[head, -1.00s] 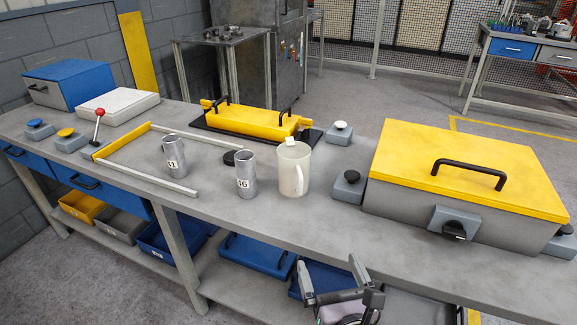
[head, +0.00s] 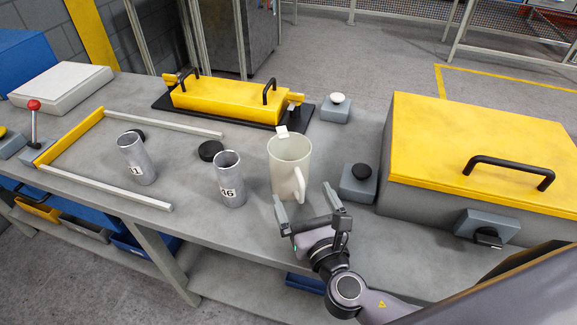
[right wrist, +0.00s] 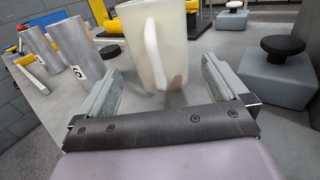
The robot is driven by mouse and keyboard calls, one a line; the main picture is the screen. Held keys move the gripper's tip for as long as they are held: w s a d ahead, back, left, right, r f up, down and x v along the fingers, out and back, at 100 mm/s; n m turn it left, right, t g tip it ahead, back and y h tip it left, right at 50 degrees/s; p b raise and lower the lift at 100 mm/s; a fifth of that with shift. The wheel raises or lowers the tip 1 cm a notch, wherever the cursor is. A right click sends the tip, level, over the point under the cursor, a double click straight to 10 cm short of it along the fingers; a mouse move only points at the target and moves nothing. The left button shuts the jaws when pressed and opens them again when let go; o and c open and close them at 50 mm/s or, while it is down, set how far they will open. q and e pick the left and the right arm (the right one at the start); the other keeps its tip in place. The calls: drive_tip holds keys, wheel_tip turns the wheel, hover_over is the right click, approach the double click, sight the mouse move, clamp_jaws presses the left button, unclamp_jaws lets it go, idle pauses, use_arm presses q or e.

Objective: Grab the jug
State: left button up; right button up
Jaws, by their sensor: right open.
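The jug (head: 287,168) is a pale, translucent pitcher standing upright on the grey workbench (head: 190,205). Its handle faces the front right in the head view. In the right wrist view the jug (right wrist: 172,45) stands straight ahead, handle toward me, just beyond the fingertips. My right gripper (head: 306,197) is open and empty, just in front of the jug at the bench's front edge. In the right wrist view its two fingers (right wrist: 158,90) are spread wide, one to each side of the jug's lower part. My left gripper is not in view.
Two numbered metal cylinders (head: 229,180) (head: 137,160) stand left of the jug, with a black round cap (head: 210,150) behind. A black-knobbed box (head: 358,185) and a large yellow-lidded case (head: 485,150) stand to the right. A yellow fixture (head: 225,100) lies behind.

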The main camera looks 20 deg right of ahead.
sight(296, 184)
drive_tip(key=shift+w, duration=0.8)
drive_tip(key=shift+w+a+f, duration=0.1)
drive_tip(key=shift+w, duration=2)
drive_tip(key=c, duration=1)
